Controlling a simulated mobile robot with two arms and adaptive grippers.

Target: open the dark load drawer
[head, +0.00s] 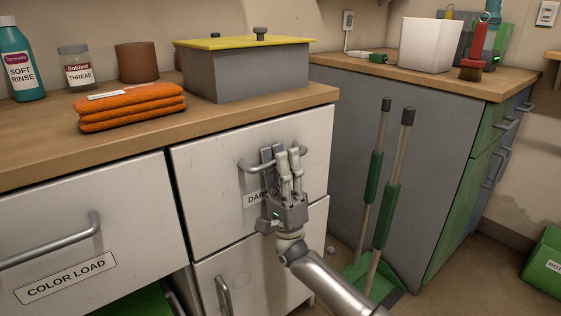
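The dark load drawer (210,200) has a white front under the right part of the wooden counter, and it looks closed. The drawer's curved metal bar handle (250,167) sits above the label. My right gripper (281,155) reaches up from below, with its fingertips at the handle and overlapping its middle and right part. I cannot tell whether the fingers are closed around the bar or only in front of it. My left gripper is not in view.
The color load drawer (90,235) is to the left, and another white front (255,275) lies below. Orange towels (130,107) and a grey box with a yellow lid (245,75) stand on the counter. Green-gripped long handles (385,205) lean against the grey cabinet at right.

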